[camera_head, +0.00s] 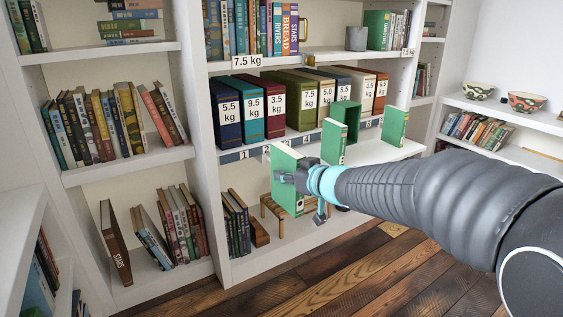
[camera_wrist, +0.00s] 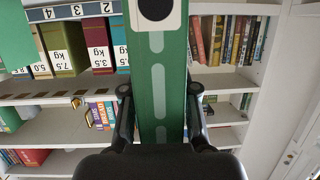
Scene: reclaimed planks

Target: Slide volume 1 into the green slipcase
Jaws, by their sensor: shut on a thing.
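My gripper (camera_head: 284,177) is shut on a green book (camera_head: 288,160), held upright in front of the shelves. In the wrist view the fingers (camera_wrist: 158,92) grip both sides of the green book (camera_wrist: 158,120). Its spine has a white label with a single black dot and pale green marks; I take it as volume 1. The green slipcase (camera_head: 354,112) stands open on the middle shelf, behind and right of the held book. One green volume (camera_head: 334,135) stands just in front and left of it; another (camera_head: 396,126) stands to its right.
A small wooden stool (camera_head: 272,208) and dark books stand on the lower shelf. A white upright (camera_head: 190,130) is at left. The shelf front at right looks clear.

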